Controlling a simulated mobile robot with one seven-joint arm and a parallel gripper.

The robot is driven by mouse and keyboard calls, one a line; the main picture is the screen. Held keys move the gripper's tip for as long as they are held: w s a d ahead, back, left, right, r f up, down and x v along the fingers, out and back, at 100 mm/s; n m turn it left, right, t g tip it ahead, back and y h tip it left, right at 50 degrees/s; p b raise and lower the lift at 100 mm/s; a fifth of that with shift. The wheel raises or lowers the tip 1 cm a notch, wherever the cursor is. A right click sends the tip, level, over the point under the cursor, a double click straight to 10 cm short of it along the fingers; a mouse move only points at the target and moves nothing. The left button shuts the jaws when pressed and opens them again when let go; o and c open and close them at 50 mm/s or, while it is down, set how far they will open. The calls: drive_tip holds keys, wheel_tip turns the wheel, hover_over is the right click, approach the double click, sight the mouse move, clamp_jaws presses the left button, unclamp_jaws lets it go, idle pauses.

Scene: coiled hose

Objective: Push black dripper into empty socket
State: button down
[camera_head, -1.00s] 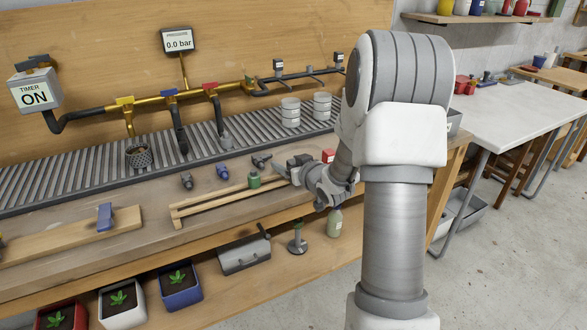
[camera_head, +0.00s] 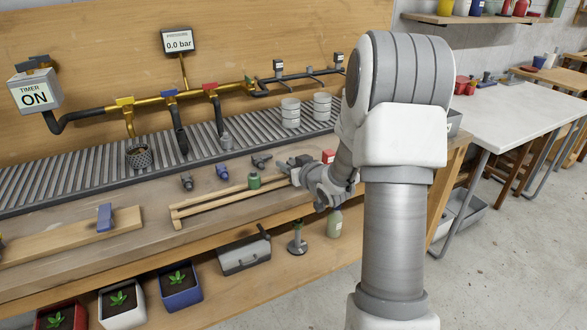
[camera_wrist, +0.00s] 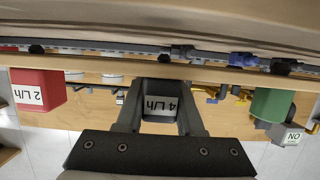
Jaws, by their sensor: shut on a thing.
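In the wrist view my gripper (camera_wrist: 160,88) is shut on a black dripper (camera_wrist: 160,108) marked "4 L/h", which sits between the two fingers. In the head view my gripper (camera_head: 296,170) is at the right end of the wooden rack on the bench, with the dripper's dark shape at it. A red dripper (camera_wrist: 37,92) marked "2 L/h" is at the left in the wrist view, and a green one (camera_wrist: 271,104) is at the right. Both stand apart from my gripper. I cannot make out which socket is empty.
The wooden rack (camera_head: 215,205) lies along the bench front. Loose fittings, one blue (camera_head: 221,171), lie behind it. Brass and black piping (camera_head: 180,97) with coloured valves runs along the back above a slatted grey tray (camera_head: 80,183). Two white cylinders (camera_head: 290,113) stand on the tray.

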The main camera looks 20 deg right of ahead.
drive_tip(key=shift+r, duration=0.15)
drive_tip(key=shift+r+p, duration=1.85)
drive_tip(key=shift+r, duration=0.5)
